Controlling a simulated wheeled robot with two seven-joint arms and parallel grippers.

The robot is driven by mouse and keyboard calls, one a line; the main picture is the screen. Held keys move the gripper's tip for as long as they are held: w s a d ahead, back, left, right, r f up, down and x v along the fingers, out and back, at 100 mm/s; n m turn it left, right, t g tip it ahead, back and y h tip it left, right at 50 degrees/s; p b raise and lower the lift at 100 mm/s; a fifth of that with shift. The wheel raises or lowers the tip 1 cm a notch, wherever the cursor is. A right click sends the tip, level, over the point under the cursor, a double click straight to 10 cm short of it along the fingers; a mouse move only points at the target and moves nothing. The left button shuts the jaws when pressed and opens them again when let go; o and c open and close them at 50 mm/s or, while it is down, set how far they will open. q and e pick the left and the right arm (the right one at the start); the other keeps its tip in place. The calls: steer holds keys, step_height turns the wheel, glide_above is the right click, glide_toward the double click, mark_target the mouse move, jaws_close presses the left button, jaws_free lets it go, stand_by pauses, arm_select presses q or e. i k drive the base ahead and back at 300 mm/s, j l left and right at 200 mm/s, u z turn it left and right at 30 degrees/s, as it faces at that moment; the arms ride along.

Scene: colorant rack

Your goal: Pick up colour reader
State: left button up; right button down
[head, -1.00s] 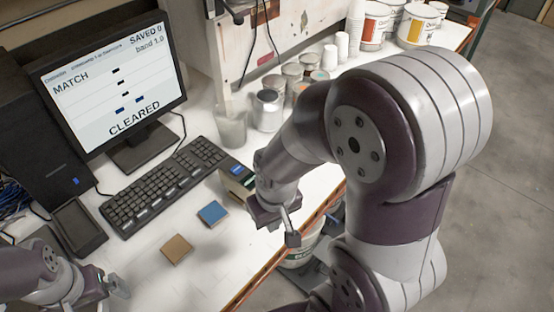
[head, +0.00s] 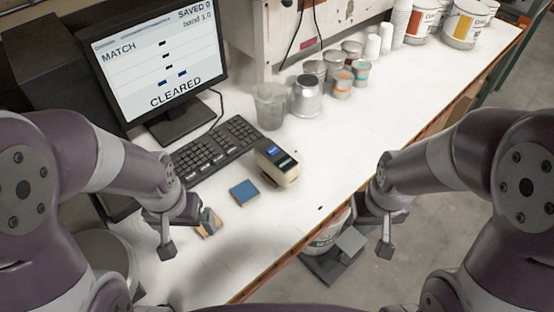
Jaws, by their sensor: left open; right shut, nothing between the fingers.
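The colour reader (head: 277,162), a boxy dark and cream device with a small blue display, stands on the white bench right of the keyboard. Nothing holds it. My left gripper (head: 189,236) is open and empty, to the left of and nearer than the reader, by a brown tile (head: 206,231) that it partly hides. My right gripper (head: 385,249) is shut and empty, to the right of the reader, showing past the bench's front edge and apart from the reader.
A blue tile (head: 244,192) lies between the reader and my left gripper. The keyboard (head: 215,147) and monitor (head: 165,65) stand behind. A cloudy beaker (head: 270,106), a silver can (head: 307,96) and several small tins line the back. The bench right of the reader is clear.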

mark_target(282, 168)
steer(key=i+l+z, duration=0.1)
steer(key=z, duration=0.35)
steer(key=i+z, duration=0.25)
steer(key=z, duration=0.15)
